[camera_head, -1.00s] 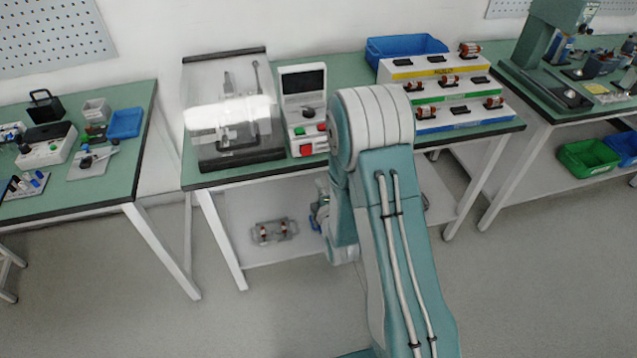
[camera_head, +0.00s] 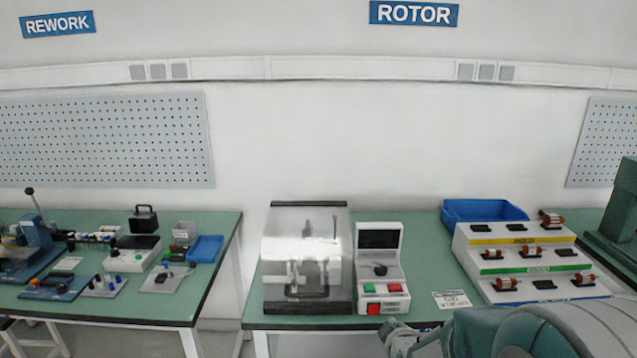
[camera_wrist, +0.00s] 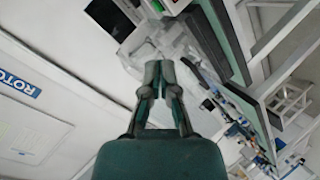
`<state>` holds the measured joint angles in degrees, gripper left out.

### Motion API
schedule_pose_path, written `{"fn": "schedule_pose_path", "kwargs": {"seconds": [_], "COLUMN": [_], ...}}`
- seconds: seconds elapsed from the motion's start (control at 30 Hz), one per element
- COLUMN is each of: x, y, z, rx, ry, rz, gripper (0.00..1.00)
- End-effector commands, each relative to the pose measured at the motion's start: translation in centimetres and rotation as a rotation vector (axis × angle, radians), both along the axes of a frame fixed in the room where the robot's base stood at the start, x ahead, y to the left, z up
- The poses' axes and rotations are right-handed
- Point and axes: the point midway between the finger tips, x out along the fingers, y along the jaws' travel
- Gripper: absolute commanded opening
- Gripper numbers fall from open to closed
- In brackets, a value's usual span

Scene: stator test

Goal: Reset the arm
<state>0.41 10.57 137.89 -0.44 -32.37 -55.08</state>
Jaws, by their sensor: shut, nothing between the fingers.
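My gripper (camera_wrist: 159,72) shows in the middle of the wrist view, its two fingers brought together with nothing between them. It is clear of any surface, with the bench and test equipment beyond it. In the head view my arm is folded at the lower right edge, and I cannot make out the fingers there. The arm covers the front right part of the middle bench (camera_head: 345,322).
The bench holds a clear-covered test fixture (camera_head: 307,262), a control box (camera_head: 380,272), a blue bin (camera_head: 484,210) and a stepped rack (camera_head: 530,262) with several rotors. The left bench (camera_head: 214,270) carries tools and a blue tray (camera_head: 206,249).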

Motion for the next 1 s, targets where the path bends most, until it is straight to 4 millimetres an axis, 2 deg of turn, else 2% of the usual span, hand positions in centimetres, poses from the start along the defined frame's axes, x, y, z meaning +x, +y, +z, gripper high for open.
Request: {"fn": "schedule_pose_path", "kwargs": {"seconds": [0.03, 0.27, 0.5, 0.8, 0.9, 1.0], "x": [-0.8, -5.9, -13.1, -23.3, -25.4, -26.4], "y": [0.0, 0.1, 0.2, 0.3, 0.3, 0.3], "z": [1.5, 5.6, 9.0, 11.4, 11.6, 11.7], "rx": [0.046, 0.259, 0.459, 0.658, 0.692, 0.706], "ry": [0.023, 0.184, 0.344, 0.517, 0.552, 0.57], "rz": [-0.023, -0.16, -0.338, -0.592, -0.648, -0.676], "gripper": [0.0, 0.0, 0.0, 0.0, 0.0, 0.0]}}
